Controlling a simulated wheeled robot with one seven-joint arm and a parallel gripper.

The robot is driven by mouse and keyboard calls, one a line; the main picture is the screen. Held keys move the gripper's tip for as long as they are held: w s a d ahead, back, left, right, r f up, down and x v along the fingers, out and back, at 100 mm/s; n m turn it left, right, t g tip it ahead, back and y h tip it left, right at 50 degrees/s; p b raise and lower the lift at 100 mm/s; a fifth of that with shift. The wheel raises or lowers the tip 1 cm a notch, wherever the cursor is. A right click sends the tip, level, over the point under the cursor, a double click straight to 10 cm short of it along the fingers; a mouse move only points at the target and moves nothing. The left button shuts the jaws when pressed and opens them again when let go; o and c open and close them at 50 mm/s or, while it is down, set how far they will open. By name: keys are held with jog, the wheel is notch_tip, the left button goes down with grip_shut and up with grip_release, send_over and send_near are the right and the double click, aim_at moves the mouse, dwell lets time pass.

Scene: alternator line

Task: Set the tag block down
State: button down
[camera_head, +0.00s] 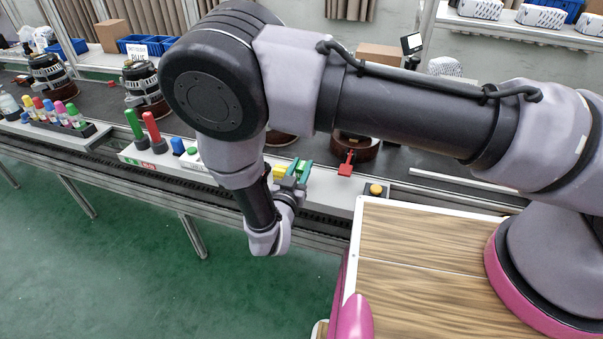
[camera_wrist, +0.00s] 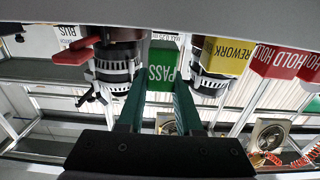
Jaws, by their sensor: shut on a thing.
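A green tag block marked PASS (camera_wrist: 163,60) is between the tips of my gripper (camera_wrist: 160,88) in the wrist view. The two green fingers are shut on it. In the head view, my gripper (camera_head: 298,170) is low over the white ledge at the front of the line, right of a yellow block (camera_head: 279,172). The green block can hardly be told from the green fingers there. I cannot tell whether its underside touches the ledge.
A red clamp-like part (camera_head: 346,163) and a yellow button (camera_head: 376,189) are to the right. Blue (camera_head: 178,146), green (camera_head: 135,124) and red (camera_head: 153,128) pieces stand left.

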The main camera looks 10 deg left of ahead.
jog(key=shift+f, duration=1.15)
jog(key=shift+f, duration=0.15)
jog(key=c, duration=0.6)
grip_release()
jog(key=shift+s+r, duration=0.15)
jog(key=shift+r, duration=0.05)
jog(key=s, duration=0.7)
jog(key=s+a, duration=0.1)
jog(key=s, duration=0.3)
jog(key=shift+s, duration=0.35)
